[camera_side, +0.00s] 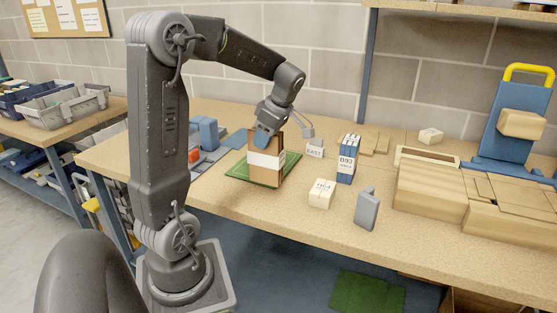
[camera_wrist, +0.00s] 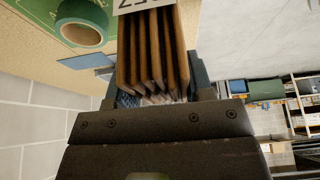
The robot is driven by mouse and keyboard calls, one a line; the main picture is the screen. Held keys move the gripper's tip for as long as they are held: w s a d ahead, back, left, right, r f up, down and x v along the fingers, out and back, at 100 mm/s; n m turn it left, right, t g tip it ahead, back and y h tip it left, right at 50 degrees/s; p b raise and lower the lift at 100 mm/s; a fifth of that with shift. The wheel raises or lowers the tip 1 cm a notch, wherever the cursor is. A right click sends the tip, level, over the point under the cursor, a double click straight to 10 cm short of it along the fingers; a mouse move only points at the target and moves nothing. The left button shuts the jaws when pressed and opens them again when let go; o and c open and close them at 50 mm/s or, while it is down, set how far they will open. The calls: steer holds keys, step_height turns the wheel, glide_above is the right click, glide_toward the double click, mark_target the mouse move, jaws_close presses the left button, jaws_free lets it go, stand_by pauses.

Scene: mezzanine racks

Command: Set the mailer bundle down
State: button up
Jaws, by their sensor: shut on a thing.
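The mailer bundle (camera_side: 265,165) is a stack of brown mailers with a white band around it. It stands upright over the green mat (camera_side: 235,172) on the bench. My gripper (camera_side: 269,138) is shut on the bundle's upper end. I cannot tell whether the bundle's bottom touches the mat or hangs just above it. In the wrist view the brown mailer edges (camera_wrist: 150,50) show between my fingers, and part of the white band is cut off at the top.
Blue blocks (camera_side: 208,133) stand left of the mat. A teal roll (camera_wrist: 82,22) shows in the wrist view.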

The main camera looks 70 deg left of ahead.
mark_target(278, 157)
steer(key=w+f, duration=0.1)
steer(key=w+d+f, duration=0.1)
steer(key=w, duration=0.1)
steer(key=shift+d, duration=0.15)
steer(key=shift+f, duration=1.95)
steer(key=shift+f, duration=0.15)
steer(key=o, duration=1.2)
